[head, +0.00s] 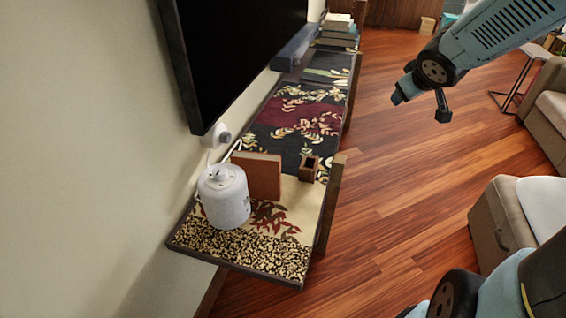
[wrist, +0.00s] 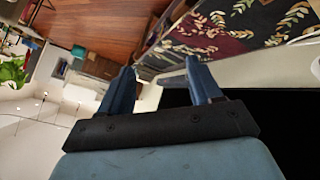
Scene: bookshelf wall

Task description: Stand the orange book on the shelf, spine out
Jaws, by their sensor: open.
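An orange-brown book (head: 258,176) stands upright on the long, low shelf (head: 240,245) along the wall, with its broad face towards the head camera. I cannot tell which way its spine points. My gripper (head: 421,104) is open and empty, in the air over the floor, to the right of the shelf and well apart from the book. In the wrist view, my gripper (wrist: 160,78) shows two spread blue fingers with nothing between them. The book cannot be made out in the wrist view.
A white canister (head: 223,196) stands just left of the book, and a small wooden holder (head: 310,168) just right. A black screen (head: 240,50) hangs above the shelf. Several stacked books (head: 338,35) lie at its far end. Sofas stand at right; the wooden floor (head: 390,190) between is clear.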

